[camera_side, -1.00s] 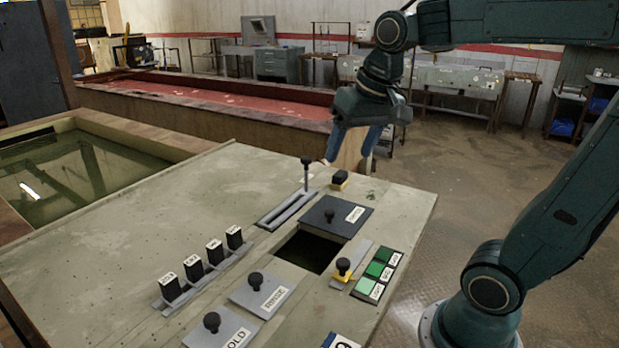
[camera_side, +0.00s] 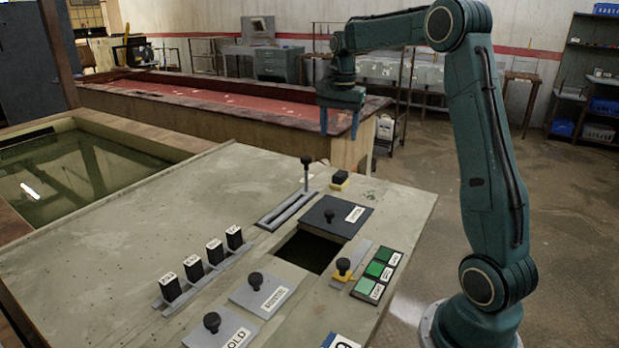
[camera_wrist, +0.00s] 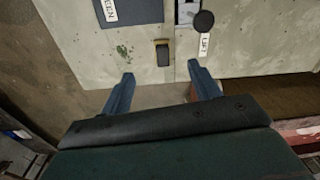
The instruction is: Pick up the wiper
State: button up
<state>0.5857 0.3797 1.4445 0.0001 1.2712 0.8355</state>
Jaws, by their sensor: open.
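The wiper, a small black block with a yellow base (camera_side: 340,180), sits on the grey bench top near its far right edge. In the wrist view the wiper (camera_wrist: 163,54) appears ahead of and roughly between my fingertips. My gripper (camera_side: 339,134) is open and empty, pointing down, above and apart from the wiper in the side view. In the wrist view both blue fingers of my gripper (camera_wrist: 160,70) show with a gap between them and nothing held.
A black-knobbed lever (camera_side: 306,172) stands upright in a slotted plate left of the wiper. A pool of murky water (camera_side: 80,175) lies left of the bench.

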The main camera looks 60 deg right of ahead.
jog(key=m, duration=0.2)
send_over(340, 173)
notch_tip(340, 173, down, 2)
jog(key=shift+s+f, duration=0.25)
jog(key=shift+f, duration=0.1)
notch_tip(340, 173, down, 8)
jog(key=shift+f, duration=0.2)
jog(key=shift+w+f, duration=0.2)
jog(key=shift+f, duration=2.35)
